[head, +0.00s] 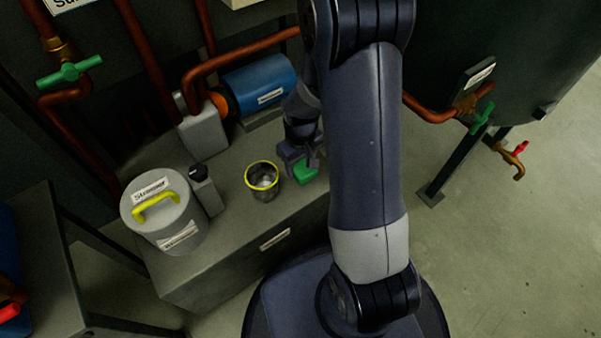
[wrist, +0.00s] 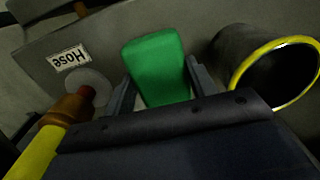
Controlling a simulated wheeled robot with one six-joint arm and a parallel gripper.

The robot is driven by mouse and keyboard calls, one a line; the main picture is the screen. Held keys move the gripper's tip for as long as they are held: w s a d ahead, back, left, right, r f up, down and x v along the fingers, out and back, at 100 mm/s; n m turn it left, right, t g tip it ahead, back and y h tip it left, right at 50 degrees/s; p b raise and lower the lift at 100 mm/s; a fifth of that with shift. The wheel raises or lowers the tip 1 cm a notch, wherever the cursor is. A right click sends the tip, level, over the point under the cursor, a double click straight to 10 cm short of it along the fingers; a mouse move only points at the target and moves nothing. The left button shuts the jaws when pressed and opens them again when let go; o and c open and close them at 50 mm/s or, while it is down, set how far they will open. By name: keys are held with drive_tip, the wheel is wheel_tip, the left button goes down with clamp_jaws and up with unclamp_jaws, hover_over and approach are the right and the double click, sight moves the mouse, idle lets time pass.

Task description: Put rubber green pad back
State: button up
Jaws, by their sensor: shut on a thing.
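The green rubber pad (head: 305,173) is at my gripper (head: 302,160) in the head view, over the grey bench top, just right of a yellow-rimmed cup. In the wrist view the green pad (wrist: 158,68) sits between the two fingers of my gripper (wrist: 160,85), which is shut on it. Part of the pad is hidden behind the gripper body. I cannot tell whether the pad touches the bench.
The yellow-rimmed cup (head: 263,181) stands close beside the pad. The wrist view shows a "Hose" label (wrist: 70,58) and a yellow hose (wrist: 40,150).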

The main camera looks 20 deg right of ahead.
sight(301, 171)
drive_tip(key=shift+f+b, duration=0.65)
drive_tip(key=shift+f, duration=1.2)
drive_tip(key=shift+f, duration=0.1)
drive_tip(key=o, duration=0.9)
wheel_tip(301, 171, up, 12)
drive_tip(key=p, duration=0.4)
